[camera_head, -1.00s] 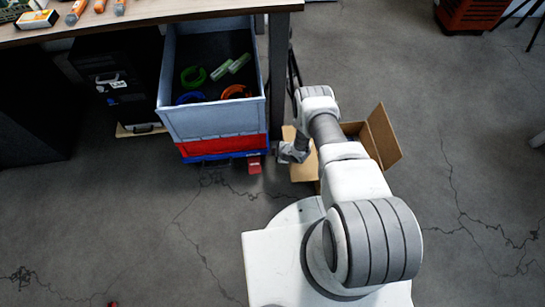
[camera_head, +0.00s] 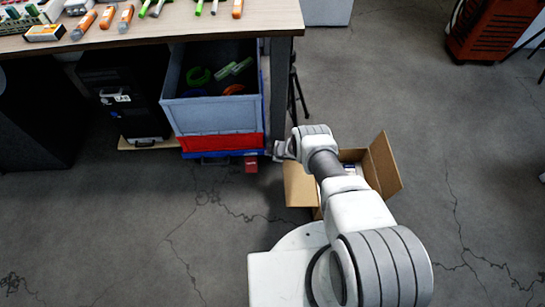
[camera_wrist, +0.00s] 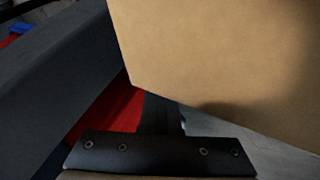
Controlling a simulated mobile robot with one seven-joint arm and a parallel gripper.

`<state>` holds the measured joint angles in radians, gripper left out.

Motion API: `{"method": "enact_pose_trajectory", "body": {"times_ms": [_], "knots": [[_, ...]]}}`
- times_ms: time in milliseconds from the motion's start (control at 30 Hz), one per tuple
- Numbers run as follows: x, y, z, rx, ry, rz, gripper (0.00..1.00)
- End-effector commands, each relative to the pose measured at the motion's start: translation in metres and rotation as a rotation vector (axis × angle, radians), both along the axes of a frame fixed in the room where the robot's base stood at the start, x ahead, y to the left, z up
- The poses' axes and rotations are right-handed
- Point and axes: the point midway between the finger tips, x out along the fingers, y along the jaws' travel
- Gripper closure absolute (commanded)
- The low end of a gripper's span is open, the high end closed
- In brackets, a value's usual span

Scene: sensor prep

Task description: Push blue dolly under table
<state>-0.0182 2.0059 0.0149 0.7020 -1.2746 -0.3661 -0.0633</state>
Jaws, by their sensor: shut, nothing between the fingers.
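The blue dolly (camera_head: 215,155) shows as a thin blue edge at floor level, with a red caster part (camera_head: 251,164) at its front right. It carries a red crate (camera_head: 222,145) with a grey crate (camera_head: 205,115) on top. The rear of the stack is under the table (camera_head: 150,24); its front sticks out past the table's front edge. My gripper (camera_head: 282,150) is shut and empty, low beside the stack's front right corner. Contact with the dolly is unclear. The wrist view shows red crate surface (camera_wrist: 108,112) close by; the fingertips are unclear there.
A dark table leg (camera_head: 279,90) stands right of the stack. An open cardboard box (camera_head: 300,184) lies under my arm. A black computer case (camera_head: 125,95) stands left of the crates. Open floor lies in front. A red-orange unit (camera_head: 490,30) is at the back right.

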Motion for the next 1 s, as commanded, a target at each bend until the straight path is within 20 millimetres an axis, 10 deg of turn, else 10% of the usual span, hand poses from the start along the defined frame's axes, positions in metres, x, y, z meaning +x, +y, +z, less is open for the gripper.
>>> {"method": "enact_pose_trajectory", "body": {"times_ms": [1000], "knots": [[0.0092,0.0098,0.0001,0.001,0.000,0.000,1.00]]}}
